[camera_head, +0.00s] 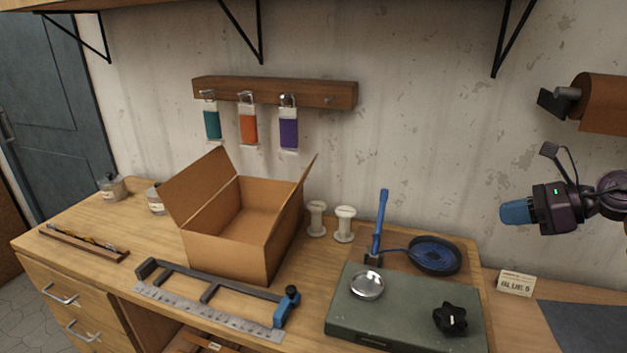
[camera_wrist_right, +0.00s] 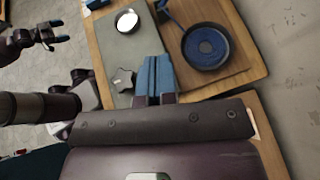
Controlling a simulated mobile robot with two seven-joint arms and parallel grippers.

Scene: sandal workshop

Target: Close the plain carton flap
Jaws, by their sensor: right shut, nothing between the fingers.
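An open brown carton (camera_head: 228,238) stands on the workbench, its inside looking empty. Its left flap (camera_head: 198,187) stands up and tilts outward. Its right flap (camera_head: 304,184) also stands up and shows nearly edge-on. I see no marking on either flap. My right gripper (camera_head: 510,213) is in the air at the right of the head view, well apart from the carton. Its blue fingers are shut and empty, as the right wrist view (camera_wrist_right: 154,76) also shows. My left gripper (camera_wrist_right: 52,40) shows small in that wrist view; its opening is unclear.
A ruler fixture (camera_head: 210,310) lies in front of the carton. White spools (camera_head: 344,224), a blue coil dish (camera_head: 435,255) and a green box (camera_head: 405,308) with a black knob stand to its right. Colored packets (camera_head: 248,124) hang from a wall rack (camera_head: 275,91) behind.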

